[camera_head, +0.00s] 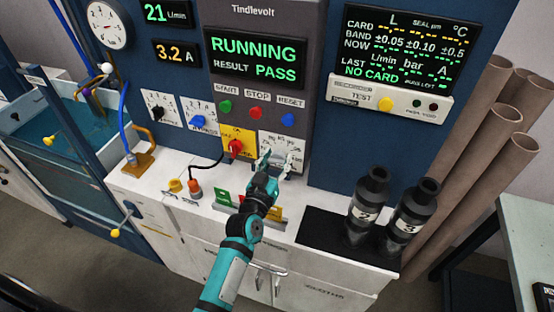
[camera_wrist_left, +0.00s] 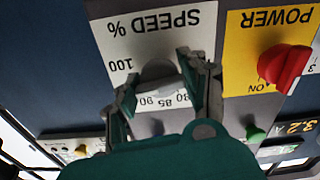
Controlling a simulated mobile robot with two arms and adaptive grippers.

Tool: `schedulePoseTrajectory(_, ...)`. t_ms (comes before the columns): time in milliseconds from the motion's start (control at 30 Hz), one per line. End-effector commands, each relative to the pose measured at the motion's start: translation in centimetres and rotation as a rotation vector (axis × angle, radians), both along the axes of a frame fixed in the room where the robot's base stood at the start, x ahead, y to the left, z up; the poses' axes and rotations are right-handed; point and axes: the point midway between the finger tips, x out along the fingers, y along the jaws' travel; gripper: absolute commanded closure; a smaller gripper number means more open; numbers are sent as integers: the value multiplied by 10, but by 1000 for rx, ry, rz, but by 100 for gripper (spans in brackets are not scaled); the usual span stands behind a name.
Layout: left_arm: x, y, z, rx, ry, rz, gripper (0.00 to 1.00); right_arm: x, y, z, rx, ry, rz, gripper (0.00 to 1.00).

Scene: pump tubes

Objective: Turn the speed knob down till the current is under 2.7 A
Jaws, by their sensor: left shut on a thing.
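The white speed panel (camera_head: 294,146) is on the console front, right of the yellow power plate. In the left wrist view its label (camera_wrist_left: 185,22) reads SPEED %, upside down, with marks such as 85, 90 and 100. The grey speed knob (camera_wrist_left: 158,72) sits between the fingers of my left gripper (camera_head: 272,160), which is shut on it; the same gripper (camera_wrist_left: 160,85) fills the middle of the wrist view. The knob's pointer is hidden. The current display (camera_head: 177,53) reads 3.2 A. My right gripper is not in view.
The red power switch (camera_head: 236,147) is close left of my gripper. Green start, red stop and blue reset buttons sit above. The main display (camera_head: 257,60) reads RUNNING, RESULT PASS; flow shows 21 L/min. Two dark pump tubes (camera_head: 367,205) stand on a black mat at right.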

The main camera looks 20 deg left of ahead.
Motion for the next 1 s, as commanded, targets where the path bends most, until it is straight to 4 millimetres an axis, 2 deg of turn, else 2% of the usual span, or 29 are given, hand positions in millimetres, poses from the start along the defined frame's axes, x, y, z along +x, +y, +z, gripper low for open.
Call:
schedulePoseTrajectory(500,0,0,0,-312,11,0,88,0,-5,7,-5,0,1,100)
schedulePoseTrajectory(1000,0,0,0,-371,13,0,88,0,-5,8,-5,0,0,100)
